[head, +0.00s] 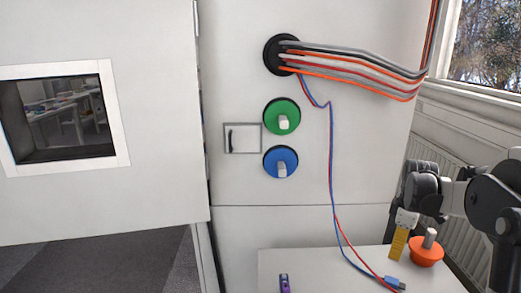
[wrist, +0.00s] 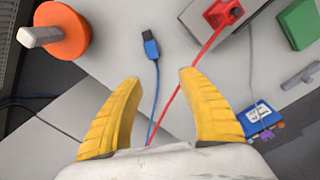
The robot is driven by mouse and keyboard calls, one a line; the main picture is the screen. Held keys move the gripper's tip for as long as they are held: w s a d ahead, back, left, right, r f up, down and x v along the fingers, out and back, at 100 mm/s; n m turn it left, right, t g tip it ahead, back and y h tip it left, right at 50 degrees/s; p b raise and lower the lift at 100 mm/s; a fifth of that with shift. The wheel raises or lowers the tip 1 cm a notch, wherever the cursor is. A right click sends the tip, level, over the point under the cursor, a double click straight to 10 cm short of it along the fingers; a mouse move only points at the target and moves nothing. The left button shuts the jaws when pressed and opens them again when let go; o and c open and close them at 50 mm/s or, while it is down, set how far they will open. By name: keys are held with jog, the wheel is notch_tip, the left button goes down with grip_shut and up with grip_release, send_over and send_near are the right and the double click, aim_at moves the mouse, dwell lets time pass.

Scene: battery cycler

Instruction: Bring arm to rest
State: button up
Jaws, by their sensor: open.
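My gripper (head: 397,257) is at the right of the head view, with its yellow fingers pointing down over the white table. In the wrist view my gripper (wrist: 160,78) has its two fingers wide apart with nothing held between them. A blue plug (wrist: 150,46) on a blue cable lies beyond the fingertips, and the cable runs back between the fingers. In the head view a blue plug (head: 395,283) lies on the table below my gripper. An orange knob with a pale grip (head: 426,254) is just right of the fingers; it shows in the wrist view (wrist: 68,28).
The table (head: 300,262) stands against a white cabinet (head: 285,225) with green (head: 281,115) and blue (head: 280,161) knobs. A windowed door (head: 160,170) is at the left. The wrist view shows a red plug (wrist: 222,14), a green block (wrist: 302,22) and a blue item (wrist: 257,117).

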jog(key=s+a+r+m+t, duration=0.2)
jog(key=s+a+r, duration=0.3)
jog(key=s+a, duration=0.3)
jog(key=s+a+r+m+t, duration=0.2)
jog(key=s+a+r+m, duration=0.3)
jog(key=a, duration=0.8)
jog(key=s, duration=0.3)
jog(key=shift+t, duration=0.3)
jog(key=shift+o, duration=0.6)
jog(key=s+a+f+m+t, duration=0.1)
jog(key=s+a+f+m, duration=0.1)
jog(key=s, duration=0.4)
jog(key=shift+s+a+f+m+t, duration=0.25)
jog(key=shift+a+m+t, duration=0.25)
jog(key=shift+a, duration=0.75)
